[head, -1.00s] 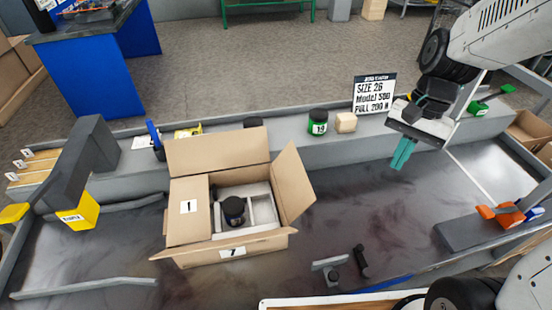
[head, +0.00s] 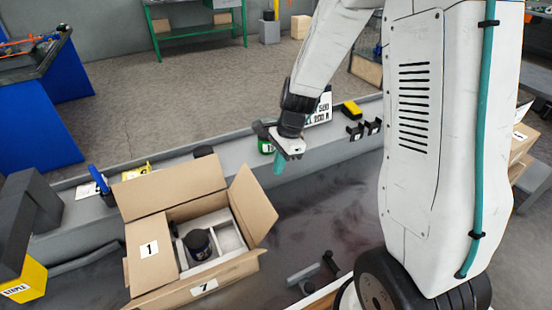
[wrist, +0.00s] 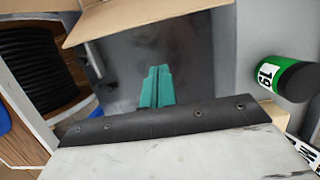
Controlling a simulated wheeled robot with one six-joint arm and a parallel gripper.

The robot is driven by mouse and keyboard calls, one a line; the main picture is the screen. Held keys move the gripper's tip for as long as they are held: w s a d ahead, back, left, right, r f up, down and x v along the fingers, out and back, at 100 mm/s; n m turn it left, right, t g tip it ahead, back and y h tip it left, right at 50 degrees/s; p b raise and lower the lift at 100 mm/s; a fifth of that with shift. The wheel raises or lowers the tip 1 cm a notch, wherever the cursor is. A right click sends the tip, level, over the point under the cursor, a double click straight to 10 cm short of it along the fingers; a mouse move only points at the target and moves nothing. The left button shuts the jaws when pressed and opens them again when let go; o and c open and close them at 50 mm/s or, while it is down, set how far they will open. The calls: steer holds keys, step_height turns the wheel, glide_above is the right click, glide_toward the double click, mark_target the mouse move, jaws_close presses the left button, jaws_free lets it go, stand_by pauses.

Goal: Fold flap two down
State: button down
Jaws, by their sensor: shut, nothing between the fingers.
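The open cardboard box (head: 190,285) stands on the grey worktop at the left in the head view. The flap marked 1 (head: 148,262) lies folded inward over its left part. The far flap (head: 168,186) and the right flap (head: 253,205) stand up, the right one leaning outward. No number two shows on either. A dark jar (head: 197,243) sits in a white insert (head: 226,232). My gripper (head: 279,167) is shut and empty, right of the box and apart from it. The wrist view shows its teal fingers (wrist: 155,86) together, with a cardboard flap (wrist: 150,20) beyond.
A green jar marked 19 (wrist: 285,78) stands on the back ledge near my gripper; a printed sign (head: 323,108) is behind. A yellow stapler-like block (head: 24,282) is left of the box. Small grey and black fittings (head: 303,273) lie in front. Worktop between box and gripper is clear.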

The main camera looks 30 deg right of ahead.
mark_target(250, 201)
steer(key=x, duration=0.6)
steer(key=shift+a+r, duration=1.4)
steer(key=shift+a, duration=0.2)
